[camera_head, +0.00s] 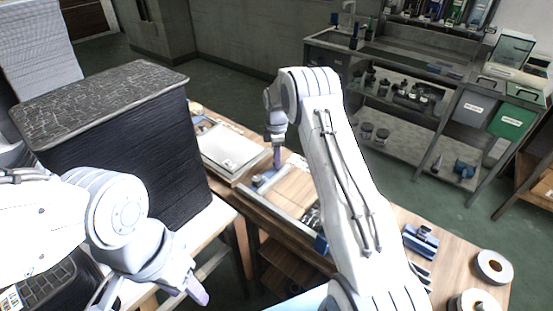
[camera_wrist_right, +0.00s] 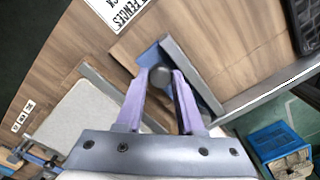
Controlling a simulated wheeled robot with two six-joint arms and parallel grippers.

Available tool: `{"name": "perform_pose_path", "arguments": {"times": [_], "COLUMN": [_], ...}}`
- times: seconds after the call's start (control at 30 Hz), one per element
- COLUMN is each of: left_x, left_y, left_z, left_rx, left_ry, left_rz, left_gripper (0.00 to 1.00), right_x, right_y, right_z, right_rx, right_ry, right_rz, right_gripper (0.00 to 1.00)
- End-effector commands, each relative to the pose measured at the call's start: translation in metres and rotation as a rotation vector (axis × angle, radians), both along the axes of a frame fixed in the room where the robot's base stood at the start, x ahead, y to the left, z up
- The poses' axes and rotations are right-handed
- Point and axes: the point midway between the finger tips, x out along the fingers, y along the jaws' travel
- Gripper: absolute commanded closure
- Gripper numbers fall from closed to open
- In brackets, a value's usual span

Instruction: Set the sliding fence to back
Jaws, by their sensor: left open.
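The sliding fence is a grey bar (camera_wrist_right: 192,75) with a blue block (camera_wrist_right: 150,58) and a round grey knob (camera_wrist_right: 159,75), on a wooden board. My right gripper (camera_wrist_right: 163,77) has its purple fingertips on either side of the knob, with little or no gap; whether they press on it I cannot tell. In the head view my right gripper (camera_head: 277,158) points down over the board, beside the blue part of the fence (camera_head: 265,177). My left gripper (camera_head: 196,290) is open and empty at the lower left, away from the board.
A pale flat panel (camera_head: 230,148) lies beside the fence on the wooden bench. A tall dark stack (camera_head: 120,150) stands at the left. A blue clamp-like tool (camera_head: 420,240) and tape rolls (camera_head: 493,267) are at the right. A sign reading FENCES (camera_wrist_right: 124,10) lies near the fence.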

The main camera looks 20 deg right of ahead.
Motion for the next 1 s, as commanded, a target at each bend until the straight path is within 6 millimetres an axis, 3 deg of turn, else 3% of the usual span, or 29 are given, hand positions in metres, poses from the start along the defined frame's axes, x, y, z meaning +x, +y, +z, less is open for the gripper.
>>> {"name": "perform_pose_path", "arguments": {"times": [0.03, 0.07, 0.1, 0.47, 1.0], "left_x": [0.0, 0.0, 0.0, 0.0, 0.0], "left_y": [0.0, 0.0, 0.0, 0.0, 0.0], "left_z": [0.0, 0.0, 0.0, -0.001, -0.013], "left_rx": [0.0, 0.0, 0.0, 0.0, 0.0], "left_ry": [0.0, 0.0, 0.0, 0.0, 0.0], "left_rz": [0.0, 0.0, 0.0, 0.0, 0.0], "left_gripper": [0.5, 0.5, 0.5, 0.5, 0.5], "right_x": [0.007, 0.006, 0.006, 0.003, 0.004], "right_y": [0.002, 0.002, 0.002, -0.001, -0.002], "right_z": [0.003, 0.003, 0.003, 0.006, 0.096], "right_rx": [-0.001, 0.0, 0.0, 0.001, 0.001], "right_ry": [-0.024, -0.023, -0.021, -0.015, -0.019], "right_rz": [0.002, 0.002, 0.002, -0.002, -0.002], "right_gripper": [0.48, 0.37, 0.34, 0.34, 0.34]}}
